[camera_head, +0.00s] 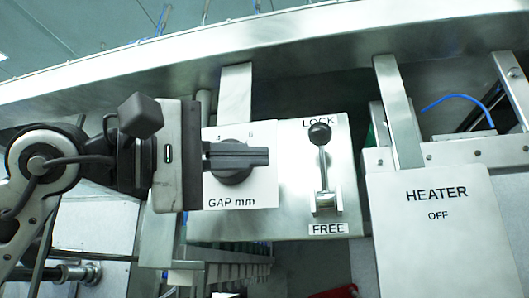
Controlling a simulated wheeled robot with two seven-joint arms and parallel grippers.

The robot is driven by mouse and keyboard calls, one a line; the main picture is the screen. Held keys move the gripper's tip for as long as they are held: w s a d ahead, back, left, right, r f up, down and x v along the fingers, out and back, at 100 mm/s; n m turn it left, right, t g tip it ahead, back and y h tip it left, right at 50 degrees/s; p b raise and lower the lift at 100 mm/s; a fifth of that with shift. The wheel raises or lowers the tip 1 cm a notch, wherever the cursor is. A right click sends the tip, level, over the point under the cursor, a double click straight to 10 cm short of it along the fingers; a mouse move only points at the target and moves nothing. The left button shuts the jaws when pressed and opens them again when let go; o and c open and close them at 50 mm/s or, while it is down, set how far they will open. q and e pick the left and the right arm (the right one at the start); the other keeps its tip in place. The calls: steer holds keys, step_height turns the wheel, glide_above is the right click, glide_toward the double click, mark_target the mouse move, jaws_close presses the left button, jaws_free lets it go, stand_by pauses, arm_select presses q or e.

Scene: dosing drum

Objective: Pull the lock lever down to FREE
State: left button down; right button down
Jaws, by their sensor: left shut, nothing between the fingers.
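The lock lever (322,160) is on a steel panel right of centre. Its black ball end points up, just under the LOCK label (318,122), and its stem runs down to a small metal pivot block (325,203). The FREE label (328,229) is below the block. My left gripper (264,157) comes in from the left. Its dark fingers are shut and empty, pointing right, in front of the GAP mm knob. The fingertips are left of the lever and apart from it in the picture. My right gripper is not in view.
The GAP mm dial knob (231,177) sits on a white plate, partly hidden by my left fingers. A HEATER box (437,240) marked OFF stands at the right. A steel beam (300,45) crosses above, with brackets hanging down. The panel between dial and lever is clear.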

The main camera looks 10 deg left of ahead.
mark_target(305, 157)
arm_select(q)
steer(key=p+x, duration=0.2)
steer(key=x, duration=0.5)
steer(key=shift+d+r, duration=0.1)
steer(key=shift+d, duration=0.1)
steer(key=shift+w+d, duration=0.4)
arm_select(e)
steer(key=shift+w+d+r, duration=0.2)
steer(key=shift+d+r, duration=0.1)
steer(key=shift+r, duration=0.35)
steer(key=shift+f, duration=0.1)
arm_select(q)
steer(key=shift+s, duration=0.1)
steer(key=shift+m+b, duration=0.3)
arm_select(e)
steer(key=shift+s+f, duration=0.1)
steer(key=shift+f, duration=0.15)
